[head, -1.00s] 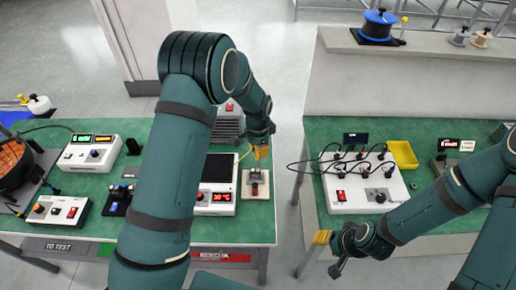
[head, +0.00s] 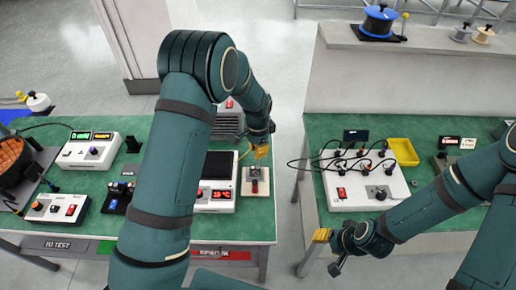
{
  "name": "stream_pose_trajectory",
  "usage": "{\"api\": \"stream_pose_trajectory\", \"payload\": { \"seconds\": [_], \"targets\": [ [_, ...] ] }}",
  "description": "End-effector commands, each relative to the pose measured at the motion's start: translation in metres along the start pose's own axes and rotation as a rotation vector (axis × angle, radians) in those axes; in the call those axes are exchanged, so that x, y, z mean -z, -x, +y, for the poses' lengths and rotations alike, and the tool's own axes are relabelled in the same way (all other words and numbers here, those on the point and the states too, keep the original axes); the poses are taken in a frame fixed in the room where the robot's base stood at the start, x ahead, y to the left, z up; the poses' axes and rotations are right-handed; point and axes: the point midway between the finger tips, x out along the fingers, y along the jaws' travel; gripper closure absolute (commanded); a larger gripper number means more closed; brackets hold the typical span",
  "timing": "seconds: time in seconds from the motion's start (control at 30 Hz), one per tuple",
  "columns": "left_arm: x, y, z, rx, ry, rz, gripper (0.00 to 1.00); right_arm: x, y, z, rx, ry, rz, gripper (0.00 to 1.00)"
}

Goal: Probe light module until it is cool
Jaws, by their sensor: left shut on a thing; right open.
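My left gripper (head: 260,152) has yellow fingers and is just above and behind a beige board at the right end of the left bench. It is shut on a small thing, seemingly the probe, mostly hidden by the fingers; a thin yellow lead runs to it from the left. On the board sits a small module (head: 254,187) with a grey top and a reddish front, likely the light module. I cannot tell whether the probe touches it. A white meter (head: 216,208) beside it shows red digits ending in °C, too small to read surely. My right gripper (head: 334,250) is open and empty in front of the right bench.
White boxes (head: 88,151) with lit displays and switches stand on the left bench. A white unit with black cables (head: 343,191) and a yellow tray (head: 403,152) are on the right bench. A gap with bare floor (head: 286,205) separates the benches. My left arm hides part of the left bench.

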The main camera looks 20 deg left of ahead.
Motion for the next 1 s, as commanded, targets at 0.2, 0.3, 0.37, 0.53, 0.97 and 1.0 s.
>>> {"api": "stream_pose_trajectory", "payload": {
  "seconds": [0.2, 0.3, 0.37, 0.53, 0.97, 1.0],
  "targets": [
    [0.000, -0.003, 0.000, 0.000, 0.000, 0.000, 1.00, 0.000, -0.002, 0.001, 0.000, 0.000, 0.000, 0.53],
    [0.000, -0.003, 0.000, 0.000, 0.000, 0.000, 1.00, 0.000, -0.003, 0.001, 0.000, 0.000, 0.000, 0.53],
    [0.000, -0.004, 0.000, 0.000, 0.000, 0.000, 1.00, -0.001, -0.003, 0.001, 0.000, 0.000, 0.000, 0.53],
    [0.000, -0.005, 0.000, 0.000, 0.000, 0.000, 1.00, -0.001, -0.004, 0.002, 0.000, 0.000, 0.000, 0.53],
    [0.000, 0.001, 0.000, 0.000, 0.001, 0.001, 1.00, 0.000, -0.001, 0.000, 0.000, 0.000, 0.000, 0.53],
    [0.000, 0.004, 0.000, 0.000, 0.001, 0.001, 1.00, 0.000, 0.001, -0.001, 0.000, 0.000, 0.000, 0.53]
  ]
}}
